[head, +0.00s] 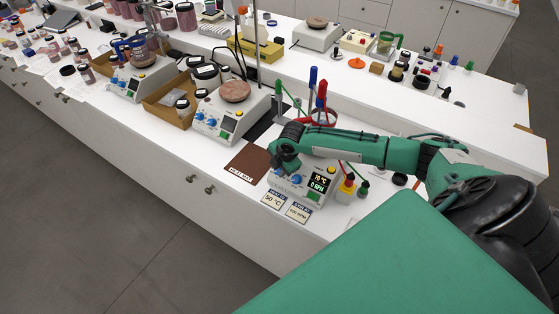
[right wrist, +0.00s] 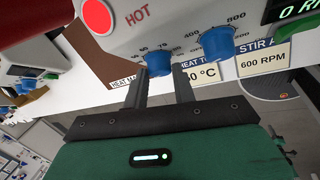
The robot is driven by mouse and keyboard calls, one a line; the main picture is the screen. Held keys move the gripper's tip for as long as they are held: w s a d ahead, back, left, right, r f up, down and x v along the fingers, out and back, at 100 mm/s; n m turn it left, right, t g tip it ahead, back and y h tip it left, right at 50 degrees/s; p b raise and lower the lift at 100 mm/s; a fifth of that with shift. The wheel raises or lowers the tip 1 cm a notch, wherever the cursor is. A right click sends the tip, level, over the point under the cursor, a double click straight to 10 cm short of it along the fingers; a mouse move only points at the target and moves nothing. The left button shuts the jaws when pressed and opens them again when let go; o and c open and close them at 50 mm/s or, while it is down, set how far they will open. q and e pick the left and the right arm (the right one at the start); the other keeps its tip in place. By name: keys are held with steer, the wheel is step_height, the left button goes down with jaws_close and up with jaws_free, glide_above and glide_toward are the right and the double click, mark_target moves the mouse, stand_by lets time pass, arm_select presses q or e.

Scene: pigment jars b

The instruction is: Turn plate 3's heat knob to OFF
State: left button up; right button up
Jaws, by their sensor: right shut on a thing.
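The hot plate (head: 286,188) under my right arm has a lit display (head: 319,183) and blue knobs; I see no plate number on it. In the right wrist view, the left blue knob (right wrist: 158,61) sits between my right fingertips, with a temperature scale around it. My right gripper (right wrist: 159,78) is shut on this heat knob; its pointer position is hard to read. The stir knob (right wrist: 216,45) is to its right, clear of the fingers. A red lamp (right wrist: 97,15) marked HOT shows at the upper left. My left gripper is out of view.
A 50 °C card (head: 274,199) and a 600 RPM card (head: 299,212) lie before the plate. A brown mat (head: 247,163) lies to the left, with another hot plate (head: 229,117) beyond. Yellow and green-capped bottles (head: 347,188) stand close on the right.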

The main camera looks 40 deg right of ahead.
steer(key=shift+g, duration=0.3)
steer(key=o, duration=1)
steer(key=b+v, duration=0.5)
steer(key=v, duration=0.8)
steer(key=shift+r, duration=0.35)
steer(key=shift+s+a, duration=0.1)
steer(key=shift+a, duration=0.05)
